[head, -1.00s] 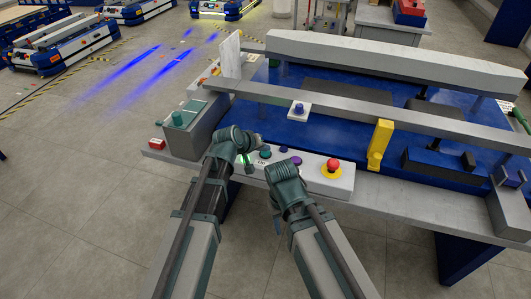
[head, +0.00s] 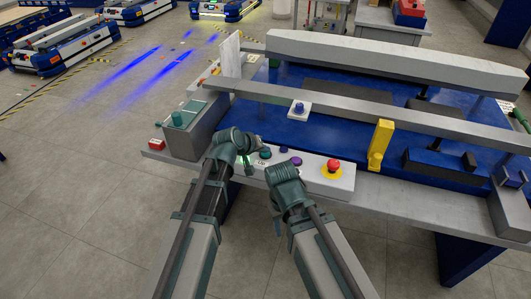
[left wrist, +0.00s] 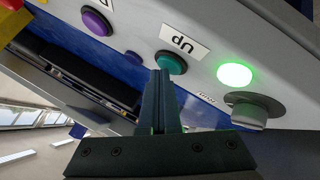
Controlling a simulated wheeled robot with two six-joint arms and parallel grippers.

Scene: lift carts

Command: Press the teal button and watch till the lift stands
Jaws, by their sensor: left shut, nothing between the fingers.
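The teal button (left wrist: 171,62) is on the pale control panel, beside a label reading "UP", in the left wrist view. In the head view it is the small teal button (head: 265,153) just right of my left wrist. My left gripper (left wrist: 161,75) is shut and empty, its tips at the near edge of the teal button; I cannot tell if they touch it. A round lamp (left wrist: 234,74) beside the button glows green. My right arm ends over the panel's front edge in the head view; its fingers are hidden. I cannot tell which part is the lift.
A purple button (head: 296,161) and a red stop button (head: 333,167) sit farther right on the panel. A grey box with a larger teal knob (head: 177,118) stands at left. A yellow bracket (head: 380,145) and long grey beams stand behind.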

